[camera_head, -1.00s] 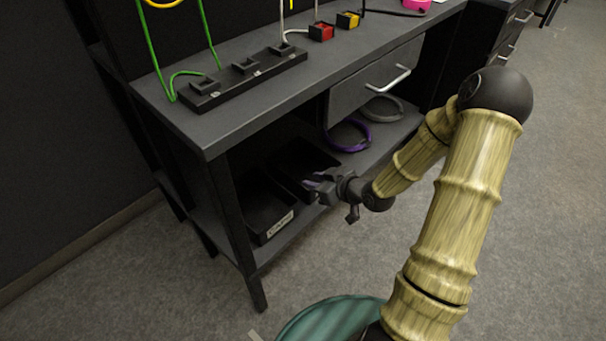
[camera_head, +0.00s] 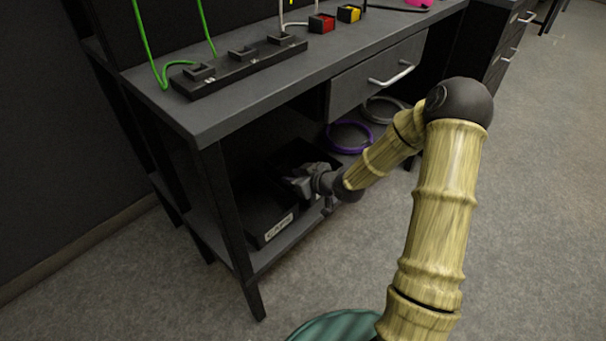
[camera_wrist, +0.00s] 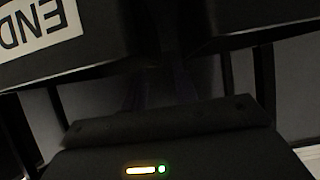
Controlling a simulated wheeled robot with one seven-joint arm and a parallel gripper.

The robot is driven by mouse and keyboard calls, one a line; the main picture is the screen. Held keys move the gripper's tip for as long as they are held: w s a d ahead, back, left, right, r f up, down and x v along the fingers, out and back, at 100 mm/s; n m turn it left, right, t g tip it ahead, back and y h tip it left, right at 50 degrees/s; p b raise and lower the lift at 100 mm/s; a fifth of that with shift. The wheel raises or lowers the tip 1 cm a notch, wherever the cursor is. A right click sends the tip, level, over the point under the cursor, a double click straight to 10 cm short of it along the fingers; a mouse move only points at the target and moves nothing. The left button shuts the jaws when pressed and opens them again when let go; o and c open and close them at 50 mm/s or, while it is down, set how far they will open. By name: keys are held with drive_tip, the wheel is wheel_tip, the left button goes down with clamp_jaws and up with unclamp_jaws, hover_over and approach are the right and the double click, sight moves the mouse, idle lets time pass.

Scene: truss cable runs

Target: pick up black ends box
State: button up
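The black ends box (camera_wrist: 30,65) fills the upper left of the wrist view, its white label upside down and partly cut off, reading "END". In the head view the ends box (camera_head: 292,158) is a dark shape on the lower shelf, mostly hidden behind my gripper. My gripper (camera_head: 298,186) is under the bench at the front of this box. In the wrist view its dark body spans the bottom, close to the box; the fingers are too dark to make out. Whether they touch the box or are open cannot be seen.
A black box labelled "CAPS" (camera_head: 268,216) stands left of the ends box on the shelf (camera_head: 225,232). Purple (camera_head: 349,136) and grey cable coils (camera_head: 385,108) lie to the right. The drawer (camera_head: 375,78) and bench top (camera_head: 235,100) overhang. A bench leg (camera_head: 232,230) stands at the left.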

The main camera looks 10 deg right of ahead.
drive_tip(key=b+x, duration=0.1)
drive_tip(key=x, duration=0.1)
drive_tip(key=b+x, duration=0.2)
drive_tip(key=shift+s+d+f, duration=0.1)
drive_tip(key=shift+d+f, duration=0.15)
drive_tip(key=shift+f, duration=0.15)
drive_tip(key=shift+w+a+f+b, duration=0.1)
drive_tip(key=shift+w+a+b, duration=0.25)
drive_tip(key=shift+w, duration=0.1)
clamp_jaws()
